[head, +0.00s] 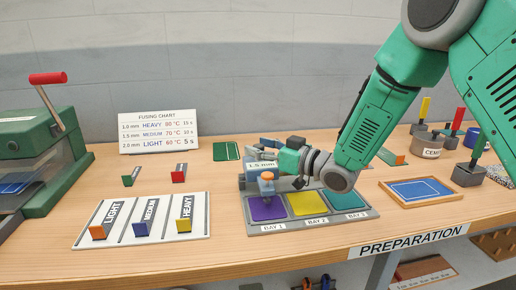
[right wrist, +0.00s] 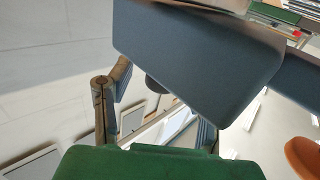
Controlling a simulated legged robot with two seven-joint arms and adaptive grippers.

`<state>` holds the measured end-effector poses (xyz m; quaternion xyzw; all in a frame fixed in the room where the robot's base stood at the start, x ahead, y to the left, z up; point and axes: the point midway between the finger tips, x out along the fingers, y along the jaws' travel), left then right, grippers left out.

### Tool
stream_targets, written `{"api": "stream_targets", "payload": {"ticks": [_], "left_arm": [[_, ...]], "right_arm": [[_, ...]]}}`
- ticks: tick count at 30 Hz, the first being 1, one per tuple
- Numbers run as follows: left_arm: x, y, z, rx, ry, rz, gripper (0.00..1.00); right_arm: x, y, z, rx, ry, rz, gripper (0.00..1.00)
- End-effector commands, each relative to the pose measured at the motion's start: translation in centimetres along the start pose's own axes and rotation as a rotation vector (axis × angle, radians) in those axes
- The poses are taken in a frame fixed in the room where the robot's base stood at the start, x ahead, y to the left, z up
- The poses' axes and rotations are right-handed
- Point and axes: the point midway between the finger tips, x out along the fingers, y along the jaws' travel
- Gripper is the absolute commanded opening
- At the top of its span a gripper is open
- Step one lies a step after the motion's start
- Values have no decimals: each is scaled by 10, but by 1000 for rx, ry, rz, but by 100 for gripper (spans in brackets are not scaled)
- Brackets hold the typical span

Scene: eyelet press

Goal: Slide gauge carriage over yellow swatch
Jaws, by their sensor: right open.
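The yellow swatch (head: 307,203) lies in bay 2 of a grey tray (head: 321,222), between a purple swatch (head: 266,208) in bay 1 and a teal swatch (head: 343,199) in bay 3. The gauge carriage (head: 266,188), blue-grey with an orange knob, stands over the back of the purple swatch, left of the yellow one. A label by it reads 1.5 mm. My right gripper (head: 257,153) is open, just behind the carriage; contact cannot be told. A large blue-grey block (right wrist: 195,60) fills the right wrist view. My left gripper is not in view.
A white board (head: 145,229) with LIGHT, MEDIUM and HEAVY blocks lies to the left. A green press (head: 42,160) stands at far left. A blue framed panel (head: 418,190) and several handled weights stand at right. Bare table lies between board and tray.

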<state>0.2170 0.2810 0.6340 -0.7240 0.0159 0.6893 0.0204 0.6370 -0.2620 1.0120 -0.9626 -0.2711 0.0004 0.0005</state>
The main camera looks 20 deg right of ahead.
Motion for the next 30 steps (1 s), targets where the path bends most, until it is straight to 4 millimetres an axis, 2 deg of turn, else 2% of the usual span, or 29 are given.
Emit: {"api": "stream_targets", "payload": {"ticks": [9, 10, 13, 14, 20, 30], "left_arm": [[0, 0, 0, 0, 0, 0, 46], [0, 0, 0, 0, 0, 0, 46], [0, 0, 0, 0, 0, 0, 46], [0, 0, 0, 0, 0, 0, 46], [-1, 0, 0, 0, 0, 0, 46], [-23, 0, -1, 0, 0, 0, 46]], "right_arm": [[3, 0, 0, 0, -1, 0, 46], [3, 0, 0, 0, -1, 0, 39], [3, 0, 0, 0, -1, 0, 4], [3, 0, 0, 0, -1, 0, 0], [0, 4, 0, 0, 0, 2, 0], [-52, 57, -4, 0, 2, 6, 0]]}}
